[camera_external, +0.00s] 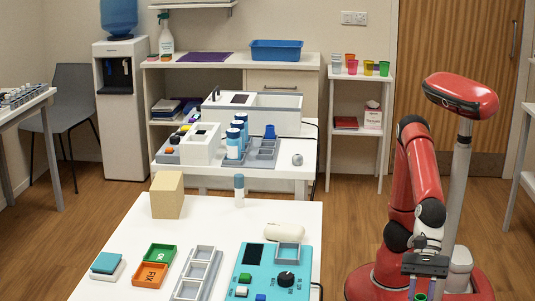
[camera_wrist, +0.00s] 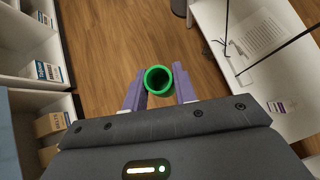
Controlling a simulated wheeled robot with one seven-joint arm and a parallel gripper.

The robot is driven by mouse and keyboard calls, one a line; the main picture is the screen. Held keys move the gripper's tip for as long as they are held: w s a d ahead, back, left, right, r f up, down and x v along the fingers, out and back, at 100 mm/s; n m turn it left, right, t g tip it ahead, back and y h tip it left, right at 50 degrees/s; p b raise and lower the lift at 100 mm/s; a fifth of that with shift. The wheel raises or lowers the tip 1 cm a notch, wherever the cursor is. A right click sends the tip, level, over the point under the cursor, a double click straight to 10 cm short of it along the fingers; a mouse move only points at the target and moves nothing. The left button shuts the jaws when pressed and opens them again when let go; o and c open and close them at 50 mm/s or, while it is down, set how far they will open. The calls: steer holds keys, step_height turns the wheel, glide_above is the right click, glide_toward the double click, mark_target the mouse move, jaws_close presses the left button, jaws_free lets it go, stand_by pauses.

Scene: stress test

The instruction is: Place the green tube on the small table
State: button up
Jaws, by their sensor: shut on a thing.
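The green tube (camera_wrist: 147,77) is a hollow ring seen end-on in the wrist view, between the two purple fingers of my gripper (camera_wrist: 158,84). My gripper is shut on it, and wooden floor shows beyond. In the external view my gripper (camera_external: 422,287) hangs low at the lower right, pointing down, right of the front white table. A little green (camera_external: 421,297) shows between its fingers; the rest is cut off by the frame edge. Several tables are in view, and I cannot tell which is the small table; a narrow white stand (camera_external: 345,76) at the back holds coloured cups.
The front white table (camera_external: 215,218) holds a teal panel (camera_external: 262,284), a tan block (camera_external: 167,195), FIX and OK trays and a blue-capped vial. A middle table (camera_external: 300,172) carries lab equipment. In the wrist view, shelves with boxes stand left and a white tabletop (camera_wrist: 240,22) lies right.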

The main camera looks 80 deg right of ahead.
step_height(320, 180, up, 20)
steer(key=r, duration=0.1)
steer(key=w+m+t+h, duration=0.2)
steer(key=w+m+t, duration=0.25)
steer(key=w, duration=1.85)
steer(key=w+d+m+t+h, duration=0.1)
steer(key=w+d+m+h, duration=0.15)
steer(key=w, duration=0.45)
steer(key=w+d+f+m+t+h, duration=0.1)
steer(key=w+d+m, duration=0.25)
steer(key=w, duration=0.35)
steer(key=w+d+m+t+h, duration=0.1)
steer(key=w+d+m, duration=0.25)
steer(key=w, duration=0.45)
steer(key=shift+n, duration=0.5)
steer(key=shift+s+d+f+b, duration=0.1)
steer(key=shift+f+b, duration=0.1)
steer(key=shift+f, duration=1.95)
steer(key=shift+s+d+f+b, duration=0.1)
steer(key=shift+f+b, duration=0.05)
steer(key=shift+f, duration=1.95)
steer(key=shift+s+d+f+b, duration=0.1)
steer(key=shift+f+b, duration=0.1)
steer(key=shift+f, duration=1.95)
steer(key=shift+f, duration=0.1)
steer(key=o, duration=0.8)
steer(key=shift+c, duration=0.2)
